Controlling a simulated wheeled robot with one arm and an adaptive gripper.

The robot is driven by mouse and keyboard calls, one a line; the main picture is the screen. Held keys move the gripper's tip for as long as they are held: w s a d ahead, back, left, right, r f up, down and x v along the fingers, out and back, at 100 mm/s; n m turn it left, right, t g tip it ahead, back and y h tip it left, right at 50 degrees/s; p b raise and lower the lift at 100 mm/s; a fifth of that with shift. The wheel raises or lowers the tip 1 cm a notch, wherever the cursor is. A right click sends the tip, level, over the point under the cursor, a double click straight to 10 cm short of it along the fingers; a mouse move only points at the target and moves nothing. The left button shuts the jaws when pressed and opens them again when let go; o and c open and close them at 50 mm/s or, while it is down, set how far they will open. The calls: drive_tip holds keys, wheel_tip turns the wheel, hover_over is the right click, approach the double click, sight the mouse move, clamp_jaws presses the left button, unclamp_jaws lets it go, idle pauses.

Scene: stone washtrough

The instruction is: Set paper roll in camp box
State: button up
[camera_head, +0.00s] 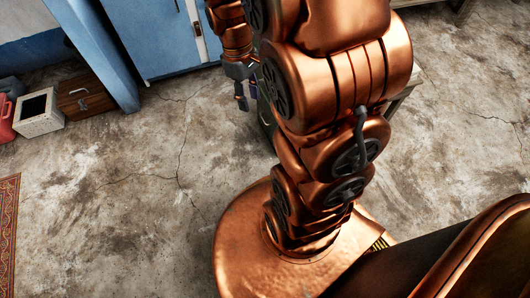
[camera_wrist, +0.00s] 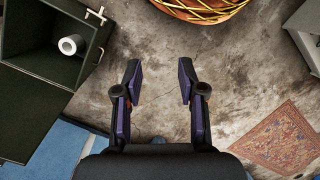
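A dark green box (camera_wrist: 35,112), which looks like the camp box, is at the upper left of the wrist view, with an open compartment. A white paper roll (camera_wrist: 73,44) with a dark hole facing the camera is inside that compartment, near its right wall. My gripper (camera_wrist: 159,75) is open, with nothing between its two fingers. It is to the right of the box, apart from the box and the roll.
In the head view, a wooden box (camera_head: 85,98), a white box (camera_head: 39,113) and a red can (camera_head: 5,121) stand left of a blue door (camera_head: 158,38). Open floor lies between.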

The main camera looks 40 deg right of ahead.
drive_tip(key=s+a+r+m, duration=0.2)
drive_tip(key=s+a, duration=0.2)
drive_tip(key=s, duration=0.5)
drive_tip(key=s+a+r+m+g, duration=0.1)
drive_tip(key=s+a+r, duration=0.2)
drive_tip(key=s, duration=0.6)
drive_tip(key=shift+a+r+m, duration=0.35)
drive_tip(key=shift+a+m, duration=0.05)
drive_tip(key=shift+a, duration=0.65)
